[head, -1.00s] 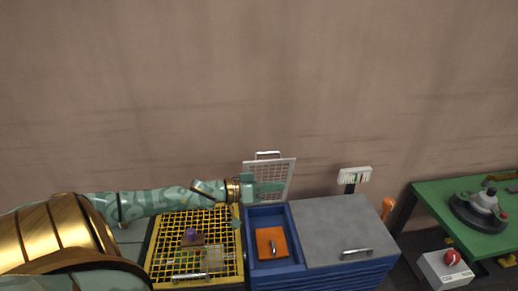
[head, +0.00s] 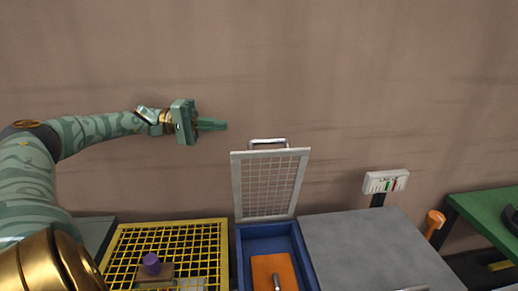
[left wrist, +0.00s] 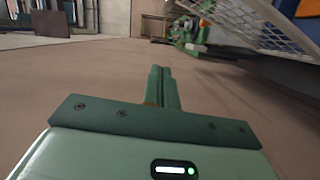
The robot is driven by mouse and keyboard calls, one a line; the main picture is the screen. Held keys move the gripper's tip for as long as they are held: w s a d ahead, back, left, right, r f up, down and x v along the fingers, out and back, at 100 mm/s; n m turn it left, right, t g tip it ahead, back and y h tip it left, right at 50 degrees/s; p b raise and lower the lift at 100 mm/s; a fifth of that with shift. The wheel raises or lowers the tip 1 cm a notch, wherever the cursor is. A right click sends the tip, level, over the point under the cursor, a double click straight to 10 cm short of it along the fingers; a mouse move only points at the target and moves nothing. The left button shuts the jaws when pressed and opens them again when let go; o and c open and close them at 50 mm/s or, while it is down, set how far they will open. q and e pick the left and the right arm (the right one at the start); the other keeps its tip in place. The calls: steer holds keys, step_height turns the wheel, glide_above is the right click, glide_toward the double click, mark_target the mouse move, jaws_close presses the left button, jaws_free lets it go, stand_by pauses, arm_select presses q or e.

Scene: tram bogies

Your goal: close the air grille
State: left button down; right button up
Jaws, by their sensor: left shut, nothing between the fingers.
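The air grille (head: 268,185) is a white mesh panel with a metal handle (head: 268,142) on its top edge. It stands raised, nearly upright, at the back of an open blue compartment (head: 308,258). Part of a mesh panel also shows at the upper right of the left wrist view (left wrist: 262,22). My left gripper (head: 224,125) is above and to the left of the grille, in front of the wall and apart from the grille. Its fingers are together and empty, also in the left wrist view (left wrist: 160,70). My right gripper is not in view.
An orange piece (head: 262,268) with a handle lies in the blue compartment. A yellow grid (head: 222,240) with a purple-knobbed block (head: 152,264) beneath or on it is at left. A grey lid (head: 365,245) is at right, near a white gauge (head: 386,181). A green table (head: 480,215) stands farther right.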

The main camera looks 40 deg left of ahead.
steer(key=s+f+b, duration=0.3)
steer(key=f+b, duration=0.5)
arm_select(q)
steer(key=w+d+p, duration=0.3)
steer(key=d+p, duration=0.6)
steer(key=d, duration=0.2)
steer(key=shift+f, duration=0.25)
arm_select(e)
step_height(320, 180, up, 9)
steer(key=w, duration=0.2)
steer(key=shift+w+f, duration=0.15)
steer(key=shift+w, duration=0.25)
arm_select(q)
steer(key=shift+w+d, duration=0.1)
steer(key=shift+w, duration=0.05)
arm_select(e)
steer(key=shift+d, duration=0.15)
